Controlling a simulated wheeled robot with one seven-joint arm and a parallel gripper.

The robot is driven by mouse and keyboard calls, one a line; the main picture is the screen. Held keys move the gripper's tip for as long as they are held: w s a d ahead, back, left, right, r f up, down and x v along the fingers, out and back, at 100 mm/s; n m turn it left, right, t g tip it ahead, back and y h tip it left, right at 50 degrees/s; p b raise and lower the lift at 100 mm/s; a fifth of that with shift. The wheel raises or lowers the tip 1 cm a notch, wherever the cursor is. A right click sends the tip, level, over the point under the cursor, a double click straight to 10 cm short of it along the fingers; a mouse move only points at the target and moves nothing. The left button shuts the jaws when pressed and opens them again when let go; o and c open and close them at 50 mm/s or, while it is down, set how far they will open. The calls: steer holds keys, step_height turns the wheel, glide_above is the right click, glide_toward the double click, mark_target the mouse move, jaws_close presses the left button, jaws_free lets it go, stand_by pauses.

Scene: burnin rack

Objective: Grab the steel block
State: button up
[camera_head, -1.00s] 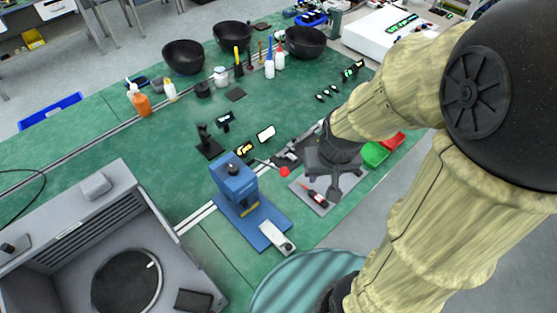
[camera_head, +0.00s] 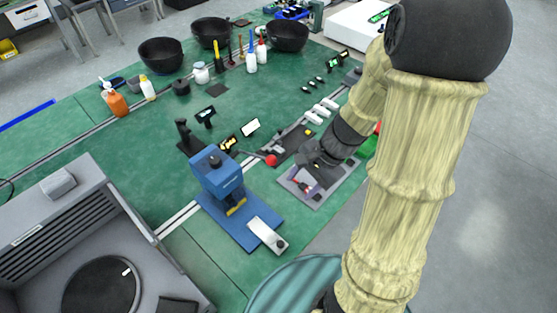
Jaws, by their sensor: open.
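I cannot single out a steel block with certainty. A pale metallic bar (camera_head: 267,234) lies on the base of the blue press (camera_head: 218,178), at the lower middle. My gripper (camera_head: 308,160) hangs over the far part of a grey board (camera_head: 325,196), to the right of the press and apart from the bar. Its dark fingers are small and partly merge with the dark things behind them. Nothing shows held between them. A small red and dark object (camera_head: 301,185) lies on the board below the gripper. My forearm hides the board's right side.
Several pale blocks (camera_head: 318,113) and a dark plate (camera_head: 293,148) lie behind the gripper. A red ball-ended lever (camera_head: 271,160) sits beside the press. A grey machine (camera_head: 85,240) fills the lower left. Bowls (camera_head: 287,36) and bottles (camera_head: 251,61) stand at the back.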

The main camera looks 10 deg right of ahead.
steer(key=w+d+f+m+t+y+b, duration=0.1)
steer(key=w+d+f+m+t+b, duration=0.2)
steer(key=w+f+m, duration=0.1)
steer(key=w+d+f+m+t+y+b, duration=0.1)
steer(key=w+d+f+m+t+b, duration=0.2)
steer(key=w+m, duration=0.3)
steer(key=w+d+f+m+t+y+b, duration=0.1)
steer(key=w+d+f+m+t+b, duration=0.3)
steer(key=w+d+f+m, duration=0.1)
steer(key=shift+f+m, duration=0.5)
steer(key=shift+m, duration=0.5)
steer(key=shift+w+d, duration=0.1)
steer(key=shift+w, duration=0.05)
steer(key=shift+r, duration=0.1)
glide_toward(279, 151)
steer(key=w, duration=0.1)
steer(key=w+f, duration=0.1)
steer(key=w+a, duration=0.1)
steer(key=shift+w+f+p, duration=0.2)
steer(key=shift+p, duration=0.2)
